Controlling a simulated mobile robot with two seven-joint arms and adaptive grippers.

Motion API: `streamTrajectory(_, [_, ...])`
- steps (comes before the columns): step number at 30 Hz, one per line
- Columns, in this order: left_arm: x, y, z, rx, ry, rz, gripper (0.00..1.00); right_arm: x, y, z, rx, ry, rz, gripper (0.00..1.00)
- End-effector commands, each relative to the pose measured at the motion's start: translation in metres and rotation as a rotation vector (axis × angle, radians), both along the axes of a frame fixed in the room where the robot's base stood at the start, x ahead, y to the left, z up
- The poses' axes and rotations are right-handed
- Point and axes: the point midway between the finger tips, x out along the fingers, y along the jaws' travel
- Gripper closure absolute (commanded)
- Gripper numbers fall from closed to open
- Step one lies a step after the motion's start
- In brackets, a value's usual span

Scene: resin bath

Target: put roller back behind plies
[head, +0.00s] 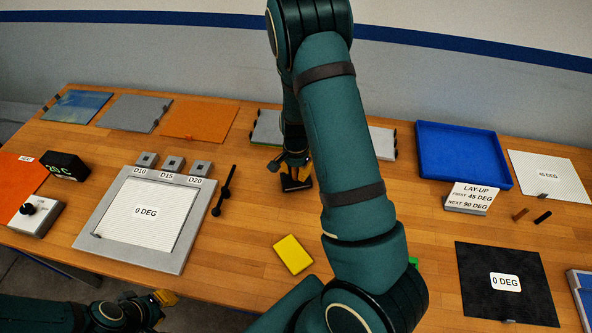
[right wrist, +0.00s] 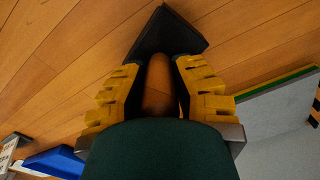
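My right gripper (head: 293,163) is over the back middle of the table. In the right wrist view its fingers (right wrist: 160,70) lie along both sides of a brown rounded handle (right wrist: 160,88). This handle joins a flat black piece (right wrist: 168,32), which also shows in the head view (head: 297,183) at the table surface. I cannot tell whether this is the roller. A black bar with thick ends (head: 224,190) lies right of the white 0 DEG ply (head: 155,222). A white 45 DEG ply (head: 550,170) and a black 0 DEG ply (head: 500,265) are at right. My left gripper (head: 163,298) is low at left, its opening unclear.
A yellow block (head: 293,254) lies front middle. A blue tray (head: 425,170) and LAY-UP sign (head: 470,196) stand at right. Grey blocks (head: 173,164) stand behind the framed ply. Flat panels (head: 200,118) line the back left. My right arm hides the middle.

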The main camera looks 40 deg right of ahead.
Motion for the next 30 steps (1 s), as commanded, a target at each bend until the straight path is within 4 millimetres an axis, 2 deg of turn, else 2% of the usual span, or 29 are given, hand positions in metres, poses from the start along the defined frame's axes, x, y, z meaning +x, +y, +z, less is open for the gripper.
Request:
streamTrajectory(1, [0.000,0.000,0.000,0.000,0.000,0.000,0.75,0.000,0.000,0.000,0.000,0.000,0.000,0.58])
streamTrajectory(2, [0.000,0.000,0.000,0.000,0.000,0.000,0.75,0.000,0.000,0.000,0.000,0.000,0.000,0.53])
streamTrajectory(14, [0.000,0.000,0.004,0.000,0.000,0.000,0.75,0.000,0.000,0.006,0.000,-0.001,0.000,0.53])
streamTrajectory(17, [0.000,0.000,0.005,0.000,0.000,-0.001,0.75,0.001,0.001,0.019,-0.001,-0.003,0.002,0.53])
streamTrajectory(24, [0.000,0.000,0.011,-0.001,0.000,-0.002,0.75,0.002,0.001,0.069,-0.001,-0.005,0.003,0.53])
streamTrajectory(30, [0.000,0.000,0.016,-0.001,0.001,-0.003,0.75,0.001,0.001,0.104,0.000,-0.004,0.002,0.53])
